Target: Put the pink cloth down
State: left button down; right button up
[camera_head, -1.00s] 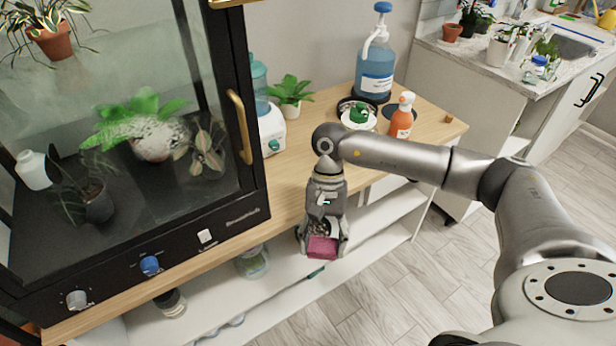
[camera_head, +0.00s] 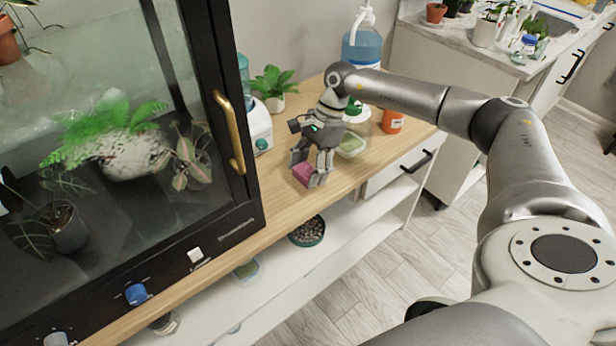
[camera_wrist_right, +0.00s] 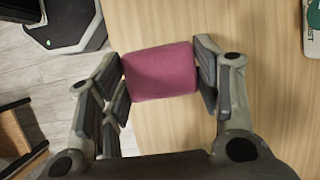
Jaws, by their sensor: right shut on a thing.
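The pink cloth (camera_head: 304,174) is a small folded block held between the fingers of my right gripper (camera_head: 312,166). The gripper is over the wooden tabletop (camera_head: 268,196), near its front edge. In the right wrist view the pink cloth (camera_wrist_right: 160,72) sits between both finger pads of my right gripper (camera_wrist_right: 162,76), with wood behind it and floor to the left. I cannot tell whether the cloth touches the wood. My left gripper is not in view.
A glass cabinet with a gold handle (camera_head: 229,132) stands on the left. A bowl of pebbles (camera_head: 307,231) is on the shelf below. Bare wood lies left of the gripper.

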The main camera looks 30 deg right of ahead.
jog(key=shift+f, duration=1.8)
jog(key=shift+f, duration=0.15)
jog(key=o, duration=1)
jog(key=b+v, duration=0.1)
jog(key=v, duration=1.1)
jog(key=shift+r, duration=0.25)
